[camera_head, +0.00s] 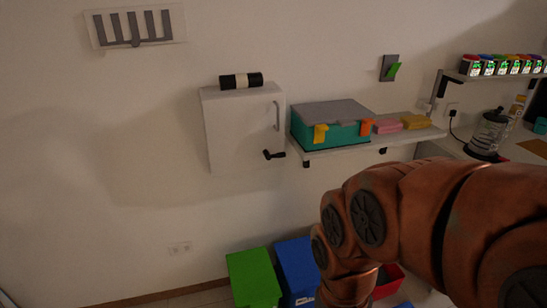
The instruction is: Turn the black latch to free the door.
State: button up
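The black latch (274,154) sits low on the right side of a white wall cabinet's front. It is a small dark lever, roughly level, with a knob at its left end. The white door (238,130) of the cabinet looks shut, with a grey curved handle (277,116) near its right edge. My copper-coloured arm fills the lower right of the view, well apart from the latch. My gripper is not visible; the arm runs out of the bottom of the picture.
A black roll with a pale band (241,80) lies on top of the cabinet. Right of it, a shelf (400,137) holds a teal box (325,130) with orange clips and pink and yellow blocks. Green (253,278) and blue (297,270) bins stand below.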

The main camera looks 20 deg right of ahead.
aim_at(266, 153)
jog(key=k, duration=1.2)
jog(key=u, duration=0.8)
jog(key=i, duration=1.35)
jog(key=z, duration=0.15)
